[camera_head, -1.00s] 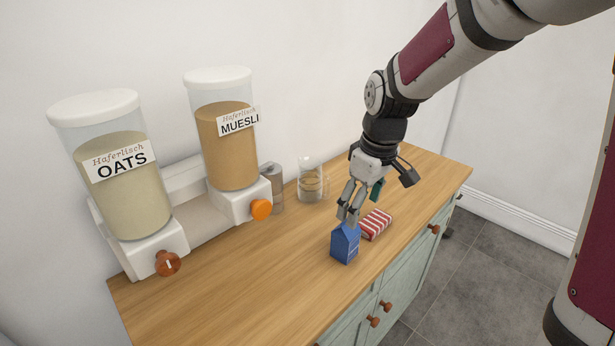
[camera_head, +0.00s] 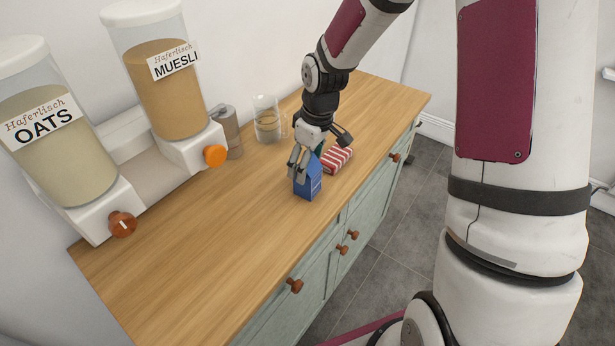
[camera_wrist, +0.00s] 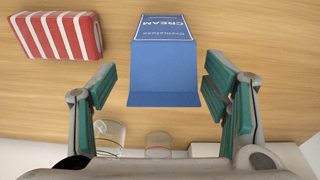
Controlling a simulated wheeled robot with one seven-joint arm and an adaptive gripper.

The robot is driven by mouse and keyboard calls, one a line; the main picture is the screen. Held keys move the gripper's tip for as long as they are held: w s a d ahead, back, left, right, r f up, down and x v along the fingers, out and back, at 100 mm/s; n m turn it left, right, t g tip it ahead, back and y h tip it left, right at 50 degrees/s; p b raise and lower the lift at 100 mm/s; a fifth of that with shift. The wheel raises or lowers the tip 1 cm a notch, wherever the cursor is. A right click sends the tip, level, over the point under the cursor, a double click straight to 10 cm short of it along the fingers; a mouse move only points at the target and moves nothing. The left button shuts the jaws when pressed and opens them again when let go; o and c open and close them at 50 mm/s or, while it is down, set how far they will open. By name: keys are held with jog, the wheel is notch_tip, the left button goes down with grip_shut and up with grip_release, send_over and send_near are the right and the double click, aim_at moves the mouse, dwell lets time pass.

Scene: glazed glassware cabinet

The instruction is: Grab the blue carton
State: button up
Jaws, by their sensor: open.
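The blue carton (camera_head: 309,182) stands upright on the wooden counter in the head view. In the wrist view the carton (camera_wrist: 165,70) shows its slanted top and a label reading CREAM, between and ahead of the two green-padded fingers. My gripper (camera_head: 299,168) is open and reaches down at the top of the carton. In the wrist view, my gripper (camera_wrist: 162,95) has a visible gap between each finger and the carton. In the head view the fingers partly hide the carton's upper part.
A red-and-white striped packet (camera_head: 337,159) lies close behind the carton; it is at upper left in the wrist view (camera_wrist: 57,36). A glass jar (camera_head: 267,120), a grey canister (camera_head: 227,132) and the OATS (camera_head: 55,140) and MUESLI (camera_head: 165,85) dispensers stand along the wall. The counter's front (camera_head: 190,270) is clear.

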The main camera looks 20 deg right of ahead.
jog(key=f, duration=0.4)
jog(key=shift+w+a+f, duration=0.1)
jog(key=shift+a, duration=0.2)
jog(key=shift+c, duration=0.3)
jog(key=c, duration=1.4)
